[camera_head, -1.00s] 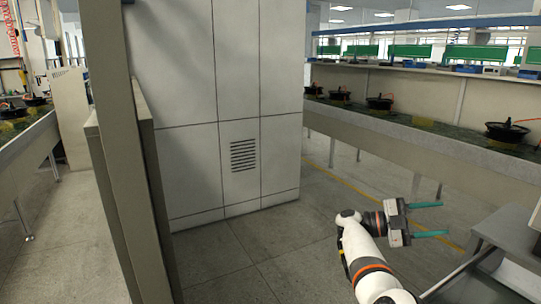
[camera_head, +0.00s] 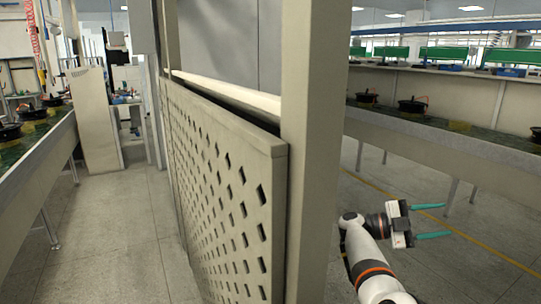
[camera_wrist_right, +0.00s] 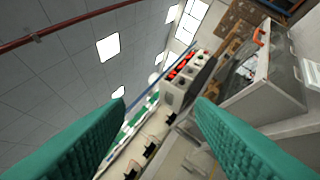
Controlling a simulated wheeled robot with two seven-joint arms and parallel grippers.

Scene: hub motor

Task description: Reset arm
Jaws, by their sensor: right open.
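My right gripper (camera_head: 432,221) shows at the lower right of the head view, at the end of my white arm. Its two teal fingers are apart and point to the right, with nothing between them. In the right wrist view the teal fingers (camera_wrist_right: 160,125) stand wide apart at the lower left and lower right, with only the distant room between them. My left gripper is not in the head view.
A beige perforated panel (camera_head: 222,190) and a thick post (camera_head: 311,150) stand close in front. A conveyor line with black hub motors (camera_head: 412,106) runs along the right, another (camera_head: 40,140) along the left. Floor (camera_head: 125,240) is clear at left.

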